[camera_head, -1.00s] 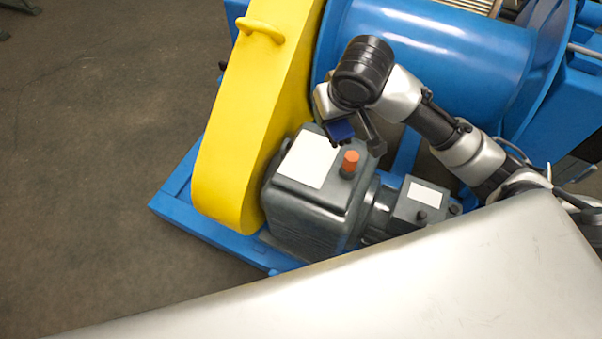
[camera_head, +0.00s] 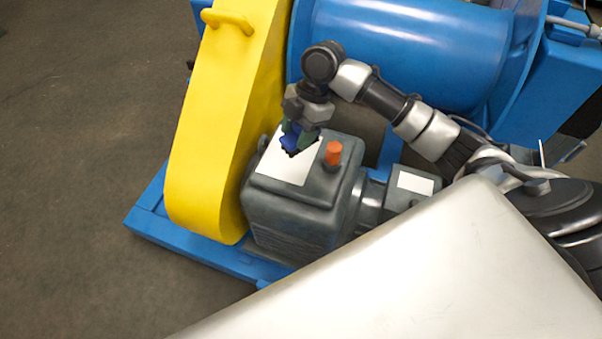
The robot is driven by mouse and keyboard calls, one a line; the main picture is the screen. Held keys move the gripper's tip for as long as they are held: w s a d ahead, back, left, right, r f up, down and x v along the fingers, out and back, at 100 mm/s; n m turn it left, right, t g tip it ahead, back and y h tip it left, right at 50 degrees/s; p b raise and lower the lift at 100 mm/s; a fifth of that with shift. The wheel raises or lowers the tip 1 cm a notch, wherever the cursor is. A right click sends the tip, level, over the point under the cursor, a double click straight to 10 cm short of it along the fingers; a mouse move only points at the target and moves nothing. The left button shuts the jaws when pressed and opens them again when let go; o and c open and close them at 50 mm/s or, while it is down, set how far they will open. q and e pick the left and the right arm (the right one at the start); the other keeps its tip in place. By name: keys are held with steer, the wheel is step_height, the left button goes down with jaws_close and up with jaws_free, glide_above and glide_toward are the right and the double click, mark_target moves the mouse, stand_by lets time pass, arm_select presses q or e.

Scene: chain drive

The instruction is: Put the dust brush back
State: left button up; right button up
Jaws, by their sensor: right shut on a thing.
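My right gripper (camera_head: 298,140) hangs pointing down above the grey gearbox, over the white plate on its top. It is shut on a small blue piece (camera_head: 291,139) with dark lower parts, which looks like the dust brush. The fingers cover part of it, and I cannot tell whether its lower end touches the white plate. My left gripper is not in view.
The grey gearbox (camera_head: 292,217) has a white plate (camera_head: 280,168) and an orange cap (camera_head: 333,152) on top. A yellow guard (camera_head: 215,140) stands left of it, and a blue drum (camera_head: 420,50) is behind. A pale slab (camera_head: 420,270) fills the lower right.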

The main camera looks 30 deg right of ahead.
steer(key=shift+w+d+f+n+g, duration=0.15)
steer(key=shift+f+n+g, duration=0.15)
steer(key=shift+f+n, duration=0.4)
steer(key=b, duration=0.2)
glide_above(294, 176)
steer(key=d, duration=0.2)
steer(key=f, duration=0.5)
steer(key=shift+w+a+f, duration=0.1)
steer(key=shift+w, duration=0.15)
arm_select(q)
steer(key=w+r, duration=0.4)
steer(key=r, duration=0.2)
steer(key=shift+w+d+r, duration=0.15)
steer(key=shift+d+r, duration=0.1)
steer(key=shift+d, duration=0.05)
arm_select(e)
steer(key=shift+f, duration=2.25)
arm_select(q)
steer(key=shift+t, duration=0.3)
arm_select(e)
steer(key=o, duration=0.8)
steer(key=shift+f, duration=0.1)
steer(key=shift+o, duration=0.2)
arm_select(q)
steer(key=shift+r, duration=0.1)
